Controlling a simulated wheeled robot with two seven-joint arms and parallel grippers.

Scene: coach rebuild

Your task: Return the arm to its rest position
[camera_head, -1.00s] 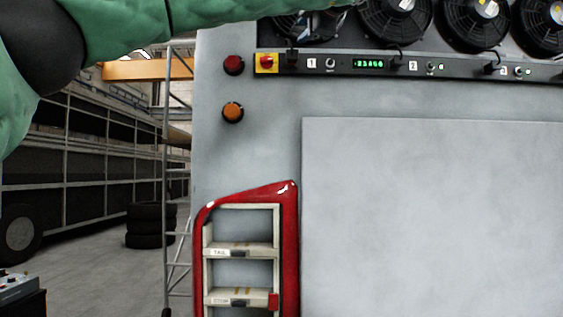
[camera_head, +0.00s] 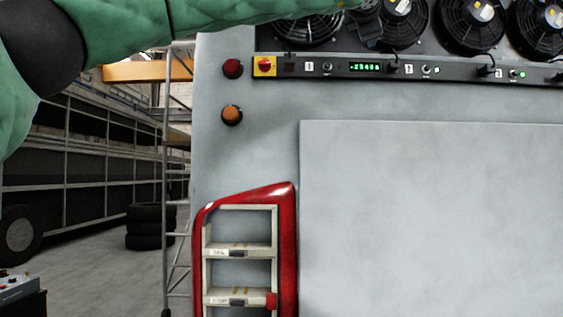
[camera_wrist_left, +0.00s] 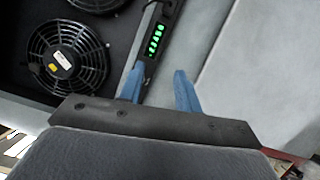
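My left arm (camera_head: 220,12), in a green sleeve, comes in from the left along the top edge of the head view. Its far end reaches a dark part in front of the fans; the gripper's fingers cannot be made out there. In the left wrist view my left gripper (camera_wrist_left: 158,88) shows two blue fingers standing apart with nothing held between them. Beyond them are the control strip with its green display (camera_wrist_left: 155,42) and a grey panel (camera_wrist_left: 245,65). My right arm and gripper are not in view.
Several fans (camera_head: 470,22) sit above the control strip (camera_head: 440,72), which has a red-yellow switch (camera_head: 265,66). A ladder (camera_head: 170,210) and tyres (camera_head: 150,226) stand left.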

